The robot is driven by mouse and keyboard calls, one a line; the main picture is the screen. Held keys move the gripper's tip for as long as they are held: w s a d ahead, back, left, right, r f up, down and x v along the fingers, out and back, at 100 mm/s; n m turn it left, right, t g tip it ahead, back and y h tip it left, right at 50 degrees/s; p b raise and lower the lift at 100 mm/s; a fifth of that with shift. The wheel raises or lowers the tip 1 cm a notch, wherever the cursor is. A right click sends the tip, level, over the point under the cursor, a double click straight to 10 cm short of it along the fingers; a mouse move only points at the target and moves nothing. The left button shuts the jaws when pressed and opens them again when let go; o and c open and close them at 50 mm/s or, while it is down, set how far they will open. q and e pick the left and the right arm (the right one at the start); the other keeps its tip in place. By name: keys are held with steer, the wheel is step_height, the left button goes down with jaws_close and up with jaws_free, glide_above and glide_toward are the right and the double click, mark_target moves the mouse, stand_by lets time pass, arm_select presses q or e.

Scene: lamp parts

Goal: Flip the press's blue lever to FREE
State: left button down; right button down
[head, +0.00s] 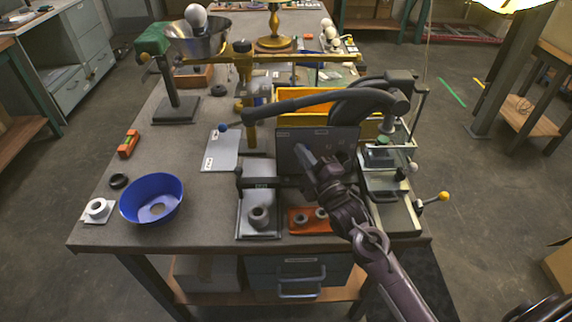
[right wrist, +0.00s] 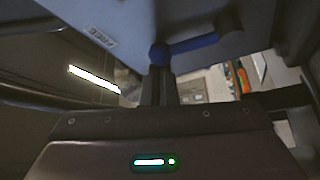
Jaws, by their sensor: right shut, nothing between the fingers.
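The press's dark grey upright panel (head: 290,150) stands near the front of the table, right of centre. Its blue lever (head: 303,153) shows in front of the panel at my right gripper's tip. In the right wrist view the blue lever (right wrist: 195,44) runs sideways and ends in a round blue knob. A FREE label (right wrist: 102,37) is on the panel, to the left of the knob. My right gripper (head: 316,168) is shut and empty. Its fingertips (right wrist: 160,75) are at the knob; I cannot tell whether they touch. My left gripper is out of view.
A curved dark arm (head: 290,103) of the press passes above the panel. A grey fixture with a ring (head: 259,217) and an orange tray (head: 300,226) lie below my gripper. A blue bowl (head: 152,198) stands at the left. A yellow bin (head: 305,97) is behind.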

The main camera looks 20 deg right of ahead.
steer(key=m, duration=0.1)
steer(key=d+m+t, duration=0.1)
steer(key=m+h+b, duration=0.1)
steer(key=shift+s+d+f, duration=0.2)
steer(key=shift+s+d, duration=0.05)
steer(key=shift+d, duration=0.1)
steer(key=shift+s+d, duration=0.1)
steer(key=shift+d, duration=0.25)
steer(key=shift+d, duration=0.1)
